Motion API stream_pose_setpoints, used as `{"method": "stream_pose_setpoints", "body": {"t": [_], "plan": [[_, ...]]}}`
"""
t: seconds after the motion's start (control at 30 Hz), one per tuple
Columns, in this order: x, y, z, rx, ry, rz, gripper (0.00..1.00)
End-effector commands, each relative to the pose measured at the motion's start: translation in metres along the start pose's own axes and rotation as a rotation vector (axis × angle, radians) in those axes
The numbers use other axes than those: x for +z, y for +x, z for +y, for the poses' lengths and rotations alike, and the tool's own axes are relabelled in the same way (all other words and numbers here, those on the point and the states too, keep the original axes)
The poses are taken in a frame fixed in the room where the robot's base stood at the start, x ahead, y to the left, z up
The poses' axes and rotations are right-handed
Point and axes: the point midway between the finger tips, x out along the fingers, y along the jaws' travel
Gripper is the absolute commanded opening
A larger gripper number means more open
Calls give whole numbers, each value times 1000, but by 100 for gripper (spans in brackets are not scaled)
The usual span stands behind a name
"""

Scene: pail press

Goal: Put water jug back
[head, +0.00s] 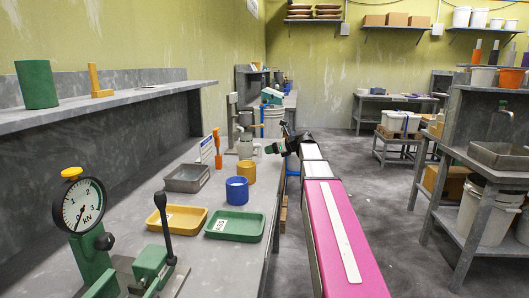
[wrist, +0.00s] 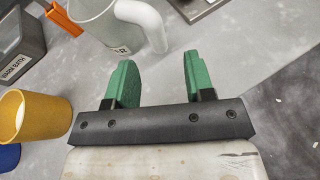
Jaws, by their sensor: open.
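The water jug (wrist: 98,22) is a pale grey-green vessel with a thick white handle (wrist: 145,22) and a small label, cut off by the top of the wrist view. In the head view a greyish vessel, likely the same jug (head: 245,148), stands on the bench left of my gripper. My gripper (wrist: 160,62) has green fingers spread apart with nothing between them. The handle lies just beyond the fingertips in the wrist view, apart from them. In the head view my gripper (head: 274,148) is at the bench's right edge.
A yellow cup (head: 246,173), a blue cup (head: 237,191) and a labelled grey bin (head: 186,178) stand near the jug. An orange tool (head: 217,150) stands behind them. Yellow (head: 177,219) and green (head: 235,226) trays lie nearer. The floor to the right is open.

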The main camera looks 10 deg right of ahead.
Motion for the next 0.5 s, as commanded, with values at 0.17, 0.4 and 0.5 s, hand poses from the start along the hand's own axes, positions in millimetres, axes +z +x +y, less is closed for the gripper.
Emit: {"method": "stream_pose_setpoints", "body": {"t": [0.17, 0.4, 0.5], "plan": [[0, -25, 1, -1, 0, 0, 49], [0, -36, 0, 0, 0, 0, 49], [0, -35, 0, 0, 0, 0, 49]]}}
